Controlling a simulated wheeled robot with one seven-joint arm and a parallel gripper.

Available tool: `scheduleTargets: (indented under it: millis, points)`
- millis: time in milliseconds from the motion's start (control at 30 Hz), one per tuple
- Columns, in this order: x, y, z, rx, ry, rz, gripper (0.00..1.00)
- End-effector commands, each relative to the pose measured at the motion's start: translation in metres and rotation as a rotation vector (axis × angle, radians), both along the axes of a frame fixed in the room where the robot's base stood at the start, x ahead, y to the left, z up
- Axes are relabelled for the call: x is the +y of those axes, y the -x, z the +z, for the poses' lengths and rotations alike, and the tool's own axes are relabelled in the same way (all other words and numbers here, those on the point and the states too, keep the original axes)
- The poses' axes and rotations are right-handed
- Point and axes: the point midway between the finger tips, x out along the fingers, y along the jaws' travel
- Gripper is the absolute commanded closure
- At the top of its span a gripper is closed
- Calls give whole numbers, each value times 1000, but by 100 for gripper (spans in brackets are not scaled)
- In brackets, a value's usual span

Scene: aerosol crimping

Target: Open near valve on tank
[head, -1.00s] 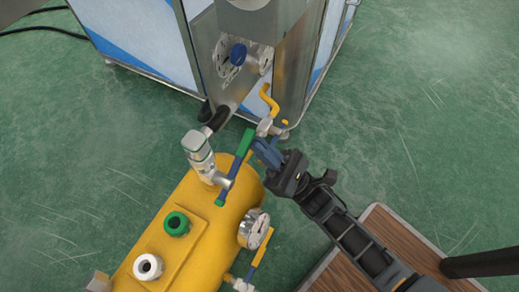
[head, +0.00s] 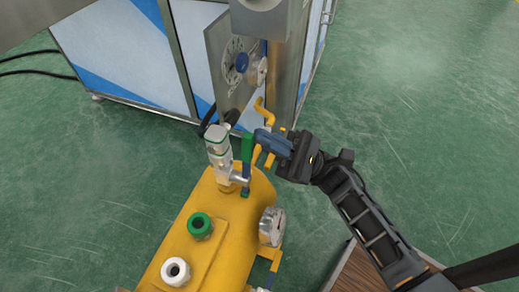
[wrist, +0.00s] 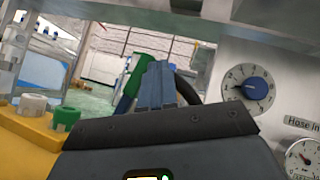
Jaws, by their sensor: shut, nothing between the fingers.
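The yellow tank (head: 232,215) lies at lower centre in the head view. Another valve with a yellow handle (head: 275,262) is on the tank's right side, partly cut off by the frame.
A metal panel (head: 222,60) with a blue-knobbed dial stands behind the tank. Yellow pipework (head: 264,112) is close beyond my fingers. A pressure gauge (head: 271,226) sticks out from the tank's right side. Green floor is clear to the right; a wooden board (head: 352,272) lies at lower right.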

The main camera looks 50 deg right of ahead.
Motion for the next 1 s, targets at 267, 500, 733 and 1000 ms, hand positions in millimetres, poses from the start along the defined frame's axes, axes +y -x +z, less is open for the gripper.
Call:
scheduleTargets:
  millis: [267, 500, 733, 1000]
  points:
    - [1, 3, 5, -8, 25, 1, 100]
    - [2, 3, 7, -8, 23, 1, 100]
    - [2, 3, 7, -8, 23, 0, 100]
    - [2, 3, 7, -8, 23, 0, 100]
